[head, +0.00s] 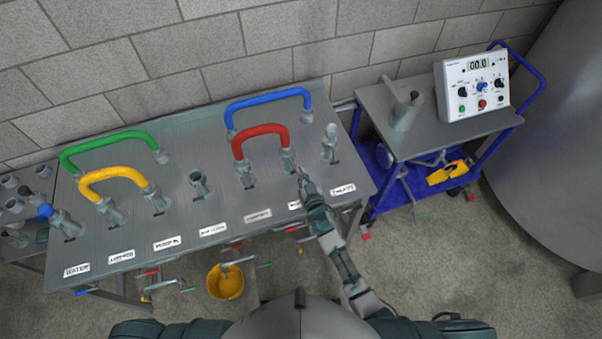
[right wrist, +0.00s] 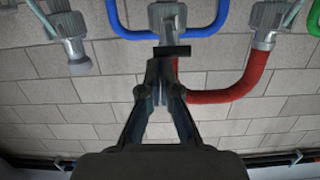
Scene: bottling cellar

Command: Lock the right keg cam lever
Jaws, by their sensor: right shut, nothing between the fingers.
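My right gripper (head: 303,178) is shut with nothing between its fingers. It is just beside the coupling (head: 288,160) at the right end of the red hose (head: 262,131). In the right wrist view the closed fingertips (right wrist: 167,62) meet at a short dark bar (right wrist: 172,52), probably a cam lever, by that coupling (right wrist: 166,18); I cannot tell whether they touch. The lever's exact angle is unclear. The label plates on the bench front are too blurred to tell which coupling is the right keg's. My left gripper is out of view.
The grey bench (head: 225,215) carries blue (head: 270,96), green (head: 110,138) and yellow (head: 112,172) hoses and an upright capped fitting (head: 329,143). A blue-framed cart (head: 445,135) with a control box (head: 475,85) stands right. A yellow bucket (head: 226,282) is on the floor.

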